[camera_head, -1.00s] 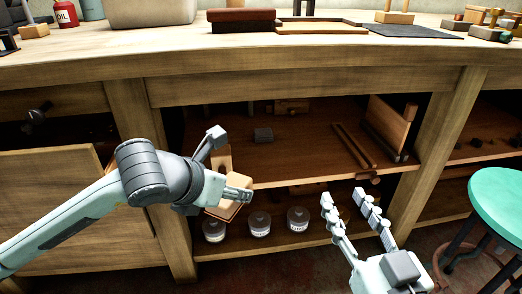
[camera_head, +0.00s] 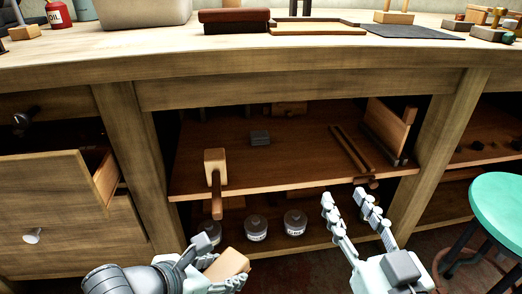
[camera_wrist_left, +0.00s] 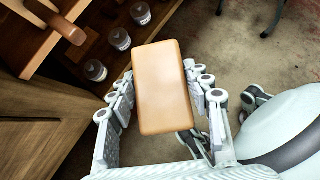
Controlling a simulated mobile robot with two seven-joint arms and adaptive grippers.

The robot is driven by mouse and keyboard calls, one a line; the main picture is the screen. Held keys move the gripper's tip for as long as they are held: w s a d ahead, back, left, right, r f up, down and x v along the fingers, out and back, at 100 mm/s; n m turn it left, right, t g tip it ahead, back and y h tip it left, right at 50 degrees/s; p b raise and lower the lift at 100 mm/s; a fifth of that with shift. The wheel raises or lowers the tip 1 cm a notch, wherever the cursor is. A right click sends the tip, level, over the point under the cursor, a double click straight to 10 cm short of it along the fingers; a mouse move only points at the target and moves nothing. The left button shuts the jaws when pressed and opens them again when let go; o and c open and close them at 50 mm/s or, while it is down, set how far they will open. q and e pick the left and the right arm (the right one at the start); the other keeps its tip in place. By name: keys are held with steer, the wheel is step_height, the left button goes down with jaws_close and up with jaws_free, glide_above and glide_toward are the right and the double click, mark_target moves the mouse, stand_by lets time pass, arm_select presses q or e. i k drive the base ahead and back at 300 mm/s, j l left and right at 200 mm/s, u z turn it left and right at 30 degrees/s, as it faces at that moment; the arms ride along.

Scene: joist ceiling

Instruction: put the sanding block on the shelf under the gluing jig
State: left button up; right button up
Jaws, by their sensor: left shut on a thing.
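The tan block (camera_head: 228,265), which I take as the sanding block, is in my left gripper (camera_head: 208,266) at the bottom of the head view. In the left wrist view the block (camera_wrist_left: 163,88) sits between the fingers, clear of the floor and shelves. The shelf (camera_head: 285,165) is the open middle board inside the bench, above and beyond the gripper. A flat wooden frame with dark uprights (camera_head: 318,28) stands on the benchtop above it; I cannot tell if this is the gluing jig. My right gripper (camera_head: 348,208) is open and empty, before the shelf's right part.
A mallet (camera_head: 215,163) lies on the shelf's left part, its handle over the front edge. A grey block (camera_head: 260,138) sits further back; wooden strips (camera_head: 352,150) lie right. Jars (camera_head: 256,227) stand on the lower shelf. The shelf's middle front is clear. A green stool (camera_head: 500,205) stands right.

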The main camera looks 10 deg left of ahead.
mark_target(279, 168)
steer(key=i+l, duration=0.65)
steer(key=i, duration=0.15)
